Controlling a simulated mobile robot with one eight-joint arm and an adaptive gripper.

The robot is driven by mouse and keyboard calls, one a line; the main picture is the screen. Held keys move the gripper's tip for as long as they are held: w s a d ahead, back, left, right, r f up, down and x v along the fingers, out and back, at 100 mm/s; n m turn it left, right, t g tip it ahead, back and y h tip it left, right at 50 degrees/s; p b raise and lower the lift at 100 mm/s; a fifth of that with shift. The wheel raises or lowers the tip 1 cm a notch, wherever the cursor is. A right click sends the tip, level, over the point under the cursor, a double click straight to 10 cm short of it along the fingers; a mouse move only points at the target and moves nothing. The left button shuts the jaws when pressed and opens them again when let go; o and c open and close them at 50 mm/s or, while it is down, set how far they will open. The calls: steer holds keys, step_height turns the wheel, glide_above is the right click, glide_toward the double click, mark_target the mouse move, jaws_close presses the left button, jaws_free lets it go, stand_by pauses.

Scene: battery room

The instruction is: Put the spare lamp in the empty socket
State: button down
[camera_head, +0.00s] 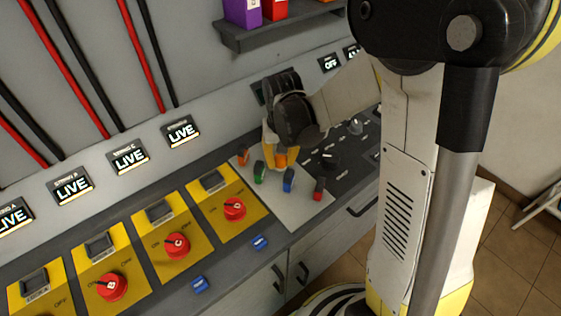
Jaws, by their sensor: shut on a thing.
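My gripper (281,160) has yellow fingertips and points down over a pale panel (300,210) on the counter. It is shut on a small orange thing, which looks like the spare lamp (281,156). The empty socket cannot be made out; my gripper hides part of the panel. I cannot tell whether the held lamp touches the panel.
Yellow switch plates with red knobs (234,209) line the counter at left. Blue tags (260,243) lie along the front edge. LIVE signs (181,132) are behind. A shelf (280,32) hangs above. My arm blocks the right.

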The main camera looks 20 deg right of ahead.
steer(key=shift+f, duration=0.15)
steer(key=c, duration=1.2)
jaws_free()
